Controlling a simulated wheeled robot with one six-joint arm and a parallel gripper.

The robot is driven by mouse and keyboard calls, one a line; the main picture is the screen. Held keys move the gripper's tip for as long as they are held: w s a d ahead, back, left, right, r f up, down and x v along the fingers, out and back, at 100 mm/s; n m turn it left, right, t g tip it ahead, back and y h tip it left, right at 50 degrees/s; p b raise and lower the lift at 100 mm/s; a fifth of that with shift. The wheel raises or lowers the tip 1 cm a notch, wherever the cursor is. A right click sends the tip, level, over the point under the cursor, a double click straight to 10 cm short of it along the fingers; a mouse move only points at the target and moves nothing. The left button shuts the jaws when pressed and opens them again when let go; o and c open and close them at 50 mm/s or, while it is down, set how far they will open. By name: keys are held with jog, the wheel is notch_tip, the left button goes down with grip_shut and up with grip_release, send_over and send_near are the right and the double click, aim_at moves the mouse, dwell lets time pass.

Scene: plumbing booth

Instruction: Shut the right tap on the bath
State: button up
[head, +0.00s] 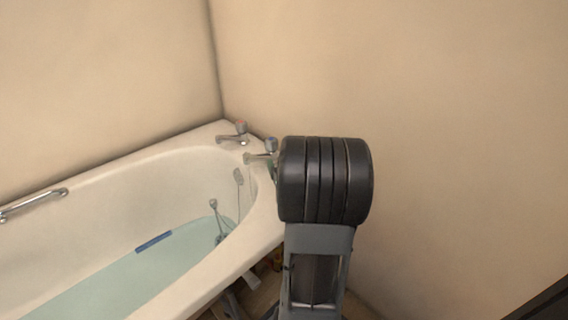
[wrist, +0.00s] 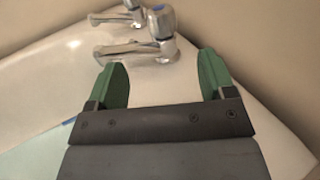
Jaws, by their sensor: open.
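The right tap (head: 268,147) is chrome with a blue-marked head and stands on the bath's corner rim, partly hidden by my arm in the head view. In the wrist view the right tap (wrist: 160,22) is the nearer one, its spout pointing left. My gripper (wrist: 163,66) is open and empty, its two green fingers apart over the rim just short of this tap and not around its head. In the head view my arm hides most of the gripper. A faint pale streak shows below the spout; I cannot tell if it is running water.
The other tap (head: 236,131), with a red mark, stands close by to the left. The white bath (head: 175,158) holds pale water (head: 130,270) with a blue object (head: 153,242) at its edge. A grab rail (head: 35,203) is at the left. Walls close in behind and right.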

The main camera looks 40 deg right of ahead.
jog(key=w+a+r+n+g+y+p, duration=0.3)
jog(key=w+a+r+n+y+p, duration=0.6)
jog(key=w+a+n+y+p, duration=0.4)
jog(key=n+g+h+p, duration=0.4)
jog(key=n+g+h, duration=0.6)
jog(key=n+g, duration=0.3)
send_near(270, 139)
jog(key=shift+n+t, duration=0.4)
jog(key=shift+t, duration=0.1)
jog(key=b+x, duration=0.1)
jog(key=x, duration=0.2)
jog(key=b+x, duration=0.1)
jog(key=x, duration=0.3)
jog(key=s+b+x, duration=0.1)
jog(key=x, duration=0.3)
jog(key=shift+f, duration=0.1)
